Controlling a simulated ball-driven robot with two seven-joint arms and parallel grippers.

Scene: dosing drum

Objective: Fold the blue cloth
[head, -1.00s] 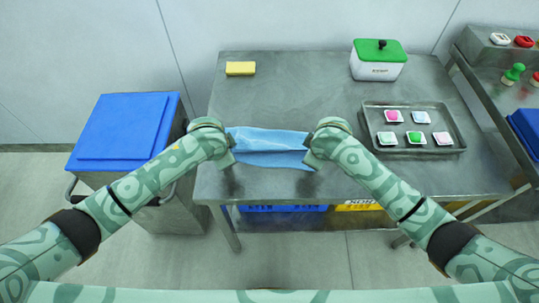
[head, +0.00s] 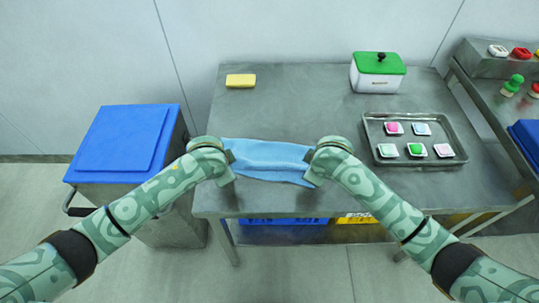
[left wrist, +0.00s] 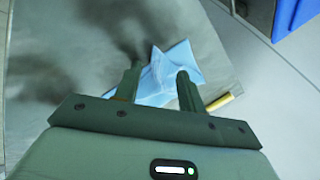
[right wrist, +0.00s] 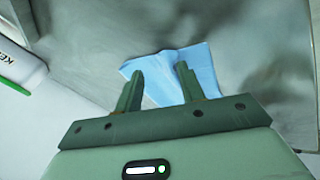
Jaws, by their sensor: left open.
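The blue cloth (head: 265,160) lies on the steel table near its front edge, between my two grippers, with creases across it. My left gripper (head: 230,168) is at its left end, pointing down, with the fingers apart. In the left wrist view the cloth (left wrist: 168,75) shows beyond and between the left fingertips (left wrist: 160,70). My right gripper (head: 311,168) is at the cloth's right end. In the right wrist view its fingers (right wrist: 160,72) are apart, with the cloth (right wrist: 200,70) beyond and between them. Whether either gripper touches the cloth I cannot tell.
A yellow sponge-like block (head: 240,81) lies at the back left. A white box with a green lid (head: 377,72) stands at the back right, behind a tray (head: 388,161) of several coloured pieces. A blue-lidded bin (head: 125,135) stands left. The table's middle back is clear.

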